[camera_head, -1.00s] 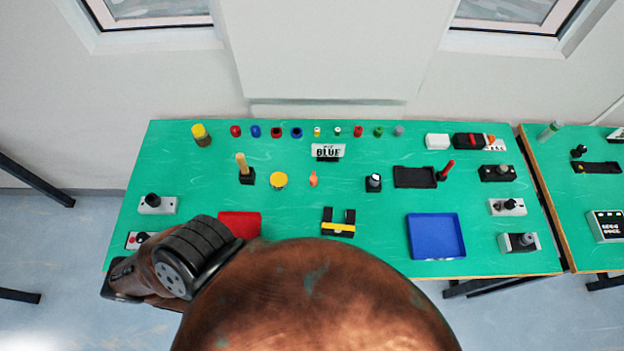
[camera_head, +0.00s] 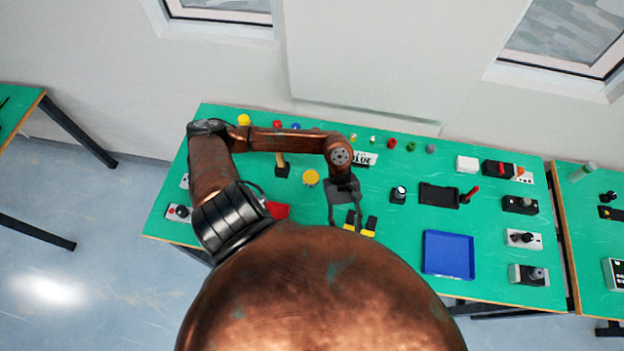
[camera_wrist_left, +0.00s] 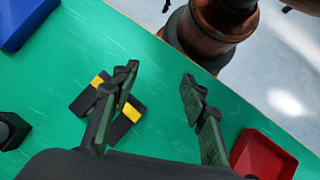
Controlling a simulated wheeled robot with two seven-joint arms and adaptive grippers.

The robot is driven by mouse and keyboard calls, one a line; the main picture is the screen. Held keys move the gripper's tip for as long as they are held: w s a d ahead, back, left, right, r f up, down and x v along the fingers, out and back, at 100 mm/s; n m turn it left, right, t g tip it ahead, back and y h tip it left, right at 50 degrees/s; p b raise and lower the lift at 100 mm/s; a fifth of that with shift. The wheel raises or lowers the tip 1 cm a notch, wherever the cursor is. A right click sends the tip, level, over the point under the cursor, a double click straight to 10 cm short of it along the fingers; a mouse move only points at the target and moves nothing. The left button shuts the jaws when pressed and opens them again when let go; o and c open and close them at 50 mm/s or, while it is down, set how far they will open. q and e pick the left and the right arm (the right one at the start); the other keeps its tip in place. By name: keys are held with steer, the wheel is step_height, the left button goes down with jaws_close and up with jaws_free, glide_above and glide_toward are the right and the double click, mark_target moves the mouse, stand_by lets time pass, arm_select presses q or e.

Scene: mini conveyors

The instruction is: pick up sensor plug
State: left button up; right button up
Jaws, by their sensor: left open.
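My left gripper (camera_head: 346,226) reaches in above the green table and points down. In the wrist view its two fingers (camera_wrist_left: 160,75) are spread apart with only green tabletop between them. A black-and-yellow two-pronged piece (camera_head: 367,233) lies on the table beside and partly behind the fingers. It also shows in the wrist view (camera_wrist_left: 128,117), under the picture-left finger. I cannot tell which item is the sensor plug. A white-topped item in a black block (camera_head: 399,194) stands to the right of the gripper. My right gripper is out of view.
A blue tray (camera_head: 448,233) lies right of the gripper. A red tray (camera_wrist_left: 262,152) lies on the other side, partly hidden by my arm in the head view. A black tray (camera_head: 437,196) and several small parts stand behind. Device boxes (camera_head: 523,238) line the right edge.

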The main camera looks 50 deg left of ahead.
arm_select(q)
steer(key=w+a+t+y, duration=0.1)
steer(key=w+a+y, duration=0.1)
steer(key=w+a, duration=0.2)
steer(key=w+a+f+m+t+y+b, duration=0.1)
steer(key=w+a+y, duration=0.1)
steer(key=w+a, duration=0.3)
steer(key=w+a+f+t+y+b, duration=0.1)
steer(key=w+a+y, duration=0.1)
steer(key=w+a, duration=0.2)
steer(key=shift+w+a+f, duration=0.15)
steer(key=shift+a+f, duration=0.05)
steer(key=shift+a, duration=0.75)
steer(key=shift+y, duration=0.3)
steer(key=f, duration=0.2)
steer(key=f+p, duration=0.1)
steer(key=f, duration=0.3)
steer(key=shift+w+a+f+p, duration=0.2)
steer(key=shift+a+f+p, duration=0.1)
steer(key=shift+f, duration=0.5)
steer(key=shift+c, duration=0.7)
steer(key=c, duration=0.9)
steer(key=shift+r, duration=0.1)
